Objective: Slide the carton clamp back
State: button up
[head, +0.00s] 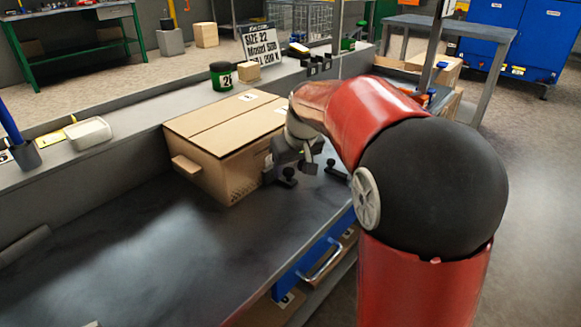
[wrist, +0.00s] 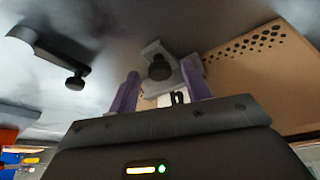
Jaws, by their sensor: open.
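The carton (head: 215,148) is a closed brown box on the dark bench; its perforated side (wrist: 262,75) fills the right of the wrist view. A grey block with a round dark knob (wrist: 159,68), seemingly the carton clamp, sits close against the carton in the wrist view. My gripper (wrist: 160,75) is open, with its two purple fingers on either side of the knob in the picture. I cannot tell whether they touch it. In the head view my gripper (head: 292,152) is beside the carton's right side and hides most of the clamp.
A black T-shaped handle (wrist: 50,60) stands left of my fingers in the wrist view. Small black fittings (head: 334,169) show on the bench right of the carton. A green jar (head: 221,76) and a sign (head: 262,43) stand behind.

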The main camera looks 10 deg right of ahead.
jog(key=shift+f, duration=0.1)
grip_shut()
jog(key=s+d+b, duration=0.1)
jog(key=s+d, duration=0.1)
jog(key=s, duration=0.1)
jog(key=s+d+b, duration=0.1)
jog(key=s+d, duration=0.1)
jog(key=s, duration=0.1)
jog(key=s+d+b, duration=0.1)
jog(key=s+d, duration=0.1)
jog(key=s, duration=0.1)
jog(key=shift+s+d, duration=0.15)
jog(key=shift+d, duration=0.25)
grip_release()
jog(key=v, duration=0.8)
jog(key=shift+p, duration=0.4)
jog(key=shift+f, duration=0.1)
